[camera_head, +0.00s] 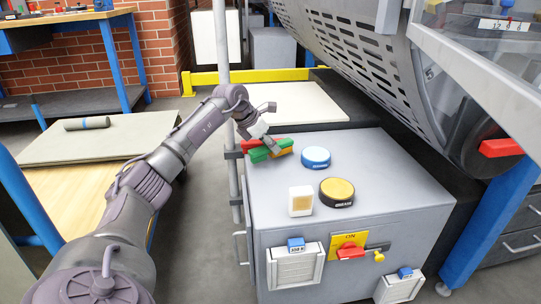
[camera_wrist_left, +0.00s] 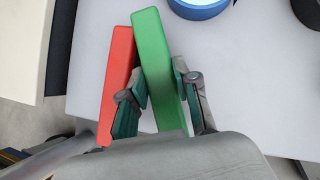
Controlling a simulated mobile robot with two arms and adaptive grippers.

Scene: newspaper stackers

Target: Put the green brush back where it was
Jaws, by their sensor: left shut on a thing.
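The green brush (camera_head: 262,154) is between the fingers of my left gripper (camera_head: 268,146), at the back left of the grey cabinet top. In the left wrist view the green brush (camera_wrist_left: 156,60) runs lengthwise between the two fingertips (camera_wrist_left: 162,92), and the gripper is shut on it. A red brush (camera_wrist_left: 117,75) lies just left of it, close to the left finger; it also shows in the head view (camera_head: 283,143). Whether the green brush touches the cabinet top is unclear. My right gripper is in neither view.
The grey cabinet (camera_head: 260,190) also carries a blue round tin (camera_head: 316,157), a yellow-topped round tin (camera_head: 337,191) and a white box (camera_head: 300,201). A grey upright pole (camera_head: 224,50) stands beside its left edge. A large slotted machine (camera_head: 345,50) overhangs behind. The cabinet's front left top is clear.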

